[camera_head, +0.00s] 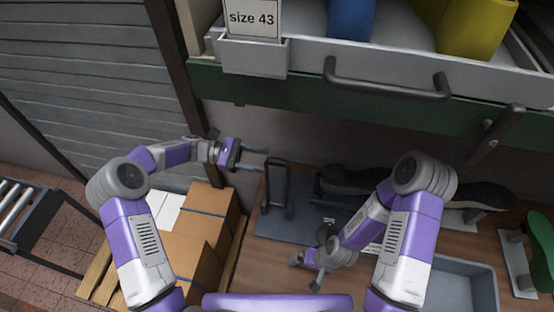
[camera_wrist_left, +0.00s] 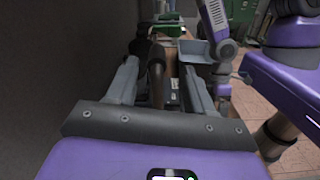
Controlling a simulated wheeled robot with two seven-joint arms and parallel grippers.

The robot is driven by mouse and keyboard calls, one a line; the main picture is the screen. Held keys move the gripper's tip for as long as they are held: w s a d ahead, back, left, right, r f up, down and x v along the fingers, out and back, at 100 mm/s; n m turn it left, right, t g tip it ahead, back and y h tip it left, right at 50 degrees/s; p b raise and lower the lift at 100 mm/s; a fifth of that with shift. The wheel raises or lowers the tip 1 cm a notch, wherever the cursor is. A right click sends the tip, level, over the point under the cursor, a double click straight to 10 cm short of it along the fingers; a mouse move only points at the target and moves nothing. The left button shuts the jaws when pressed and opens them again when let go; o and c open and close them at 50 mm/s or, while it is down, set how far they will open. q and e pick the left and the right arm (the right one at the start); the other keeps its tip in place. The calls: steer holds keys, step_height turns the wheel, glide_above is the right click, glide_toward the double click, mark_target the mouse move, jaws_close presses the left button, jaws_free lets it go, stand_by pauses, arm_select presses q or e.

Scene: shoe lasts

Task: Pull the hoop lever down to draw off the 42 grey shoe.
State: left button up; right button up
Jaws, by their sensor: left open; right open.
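The dark hoop lever (camera_head: 277,190) stands upright on a blue-grey base plate (camera_head: 272,227) on the bench. My left gripper (camera_head: 263,161) is open at the hoop's top, its fingers pointing right; I cannot tell whether they touch it. In the left wrist view a dark brownish bar (camera_wrist_left: 157,78) shows between the open fingers (camera_wrist_left: 160,88); I cannot tell if it is the hoop. A dark shoe (camera_head: 358,180) lies right of the hoop, partly hidden by my right arm; its size is not readable. My right gripper (camera_head: 308,270) is open and low over the bench.
A shelf with a black-handled drawer (camera_head: 385,90) and a "size 43" card (camera_head: 252,18) overhangs the bench. A grey bin (camera_head: 482,272) and a green shoe (camera_head: 541,248) are at right. Cardboard boxes (camera_head: 205,215) stand at left. Another dark shoe (camera_head: 485,194) lies farther right.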

mark_target(289, 164)
arm_select(q)
steer(key=d, duration=0.2)
steer(key=d+p, duration=0.1)
steer(key=d, duration=0.1)
steer(key=s+d, duration=0.1)
steer(key=d, duration=0.1)
steer(key=shift+w+d+f, duration=0.1)
steer(key=shift+d, duration=0.05)
jaws_close()
stand_by(1.3)
